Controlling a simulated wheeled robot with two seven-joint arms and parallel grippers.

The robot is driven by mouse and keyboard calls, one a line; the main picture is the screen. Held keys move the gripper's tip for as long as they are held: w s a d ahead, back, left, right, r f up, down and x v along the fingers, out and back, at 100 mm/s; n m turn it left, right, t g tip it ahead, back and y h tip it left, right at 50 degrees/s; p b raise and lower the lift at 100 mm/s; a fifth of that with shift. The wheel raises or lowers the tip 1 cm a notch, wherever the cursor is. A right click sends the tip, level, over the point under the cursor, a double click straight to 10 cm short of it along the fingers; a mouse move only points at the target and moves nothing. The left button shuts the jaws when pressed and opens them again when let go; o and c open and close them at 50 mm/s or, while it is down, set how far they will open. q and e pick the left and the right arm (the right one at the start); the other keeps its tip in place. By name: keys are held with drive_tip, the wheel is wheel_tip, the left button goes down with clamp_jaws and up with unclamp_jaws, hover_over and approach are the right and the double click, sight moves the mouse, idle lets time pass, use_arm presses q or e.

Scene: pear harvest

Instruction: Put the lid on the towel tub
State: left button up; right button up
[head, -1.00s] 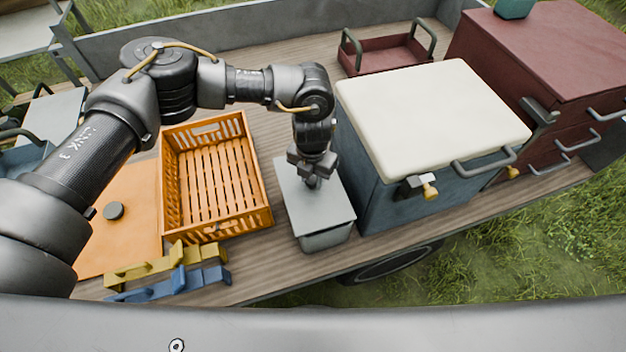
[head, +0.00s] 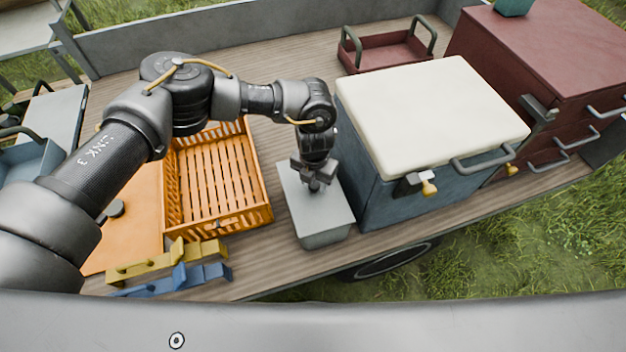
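The grey towel tub (head: 326,238) stands on the wooden bed, between the orange crate and the blue cooler. The flat pale grey lid (head: 302,212) lies over its top, looking level and in line with the rim. I cannot tell from this height whether it is fully seated. My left gripper (head: 315,188) points down at the middle of the lid and looks shut on the lid's grip, which the hand mostly hides. My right gripper is not in view.
An orange slatted crate (head: 265,190) stands left of the tub. The blue cooler (head: 375,200) with a cream top is close on its right. Yellow (head: 150,267) and blue (head: 170,281) clip-like pieces lie at the front left. A red tray (head: 385,55) is behind.

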sight(314, 184)
use_arm(q)
drive_tip(key=shift+o, duration=0.5)
drive_tip(key=shift+r, duration=0.1)
drive_tip(key=shift+r, duration=0.15)
wheel_tip(314, 184, up, 12)
drive_tip(key=b, duration=0.2)
